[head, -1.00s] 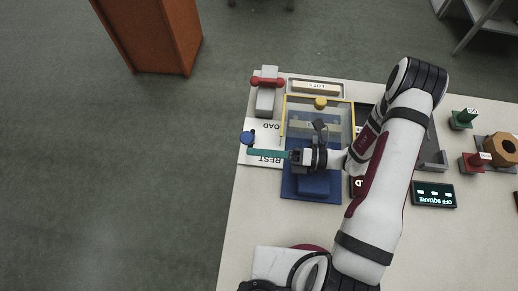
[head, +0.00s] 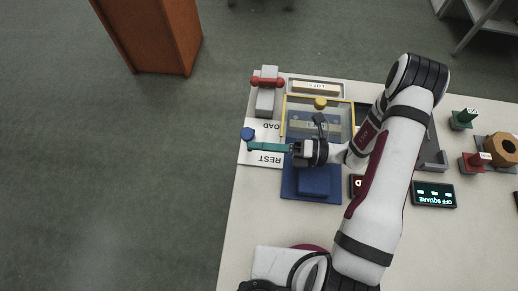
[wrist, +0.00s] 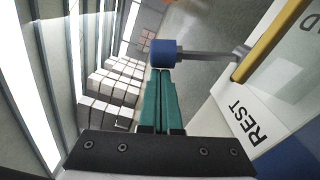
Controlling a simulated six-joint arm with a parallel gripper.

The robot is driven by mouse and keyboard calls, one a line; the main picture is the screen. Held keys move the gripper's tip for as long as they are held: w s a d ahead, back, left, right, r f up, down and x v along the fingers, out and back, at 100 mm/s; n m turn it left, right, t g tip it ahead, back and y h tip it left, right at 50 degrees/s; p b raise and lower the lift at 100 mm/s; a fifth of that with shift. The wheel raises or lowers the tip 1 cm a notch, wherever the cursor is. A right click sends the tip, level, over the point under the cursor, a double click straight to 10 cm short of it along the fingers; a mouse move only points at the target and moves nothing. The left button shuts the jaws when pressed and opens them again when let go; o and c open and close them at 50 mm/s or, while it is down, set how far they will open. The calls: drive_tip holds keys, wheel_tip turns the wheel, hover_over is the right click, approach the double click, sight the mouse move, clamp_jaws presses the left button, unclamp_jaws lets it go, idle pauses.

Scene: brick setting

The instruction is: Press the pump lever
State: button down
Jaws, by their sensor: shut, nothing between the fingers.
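The pump lever's blue knob (head: 247,134) is at the left edge of the table, beside the white card marked REST (head: 262,159). In the wrist view the knob (wrist: 164,53) sits on a grey rod (wrist: 208,55) that runs right towards a yellow bar. My gripper (head: 255,144) points left, its teal fingers together and empty. In the wrist view the shut fingertips (wrist: 163,73) meet the near side of the knob; whether they press on it is unclear. The rod is hard to make out in the head view.
A yellow-framed clear panel (head: 348,118) over a blue base (head: 328,195) lies beside my gripper. A grey block with a red handle (head: 266,82) stands behind. A dark display reading OFF SQUARE (head: 433,195) is at right.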

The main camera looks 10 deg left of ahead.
drive_tip(key=w+r+m, duration=0.1)
drive_tip(key=w+m, duration=0.3)
drive_tip(key=w, duration=0.4)
drive_tip(key=shift+r, duration=0.4)
drive_tip(key=shift+w, duration=0.25)
idle(0.5)
drive_tip(key=d, duration=2)
drive_tip(key=shift+f, duration=0.1)
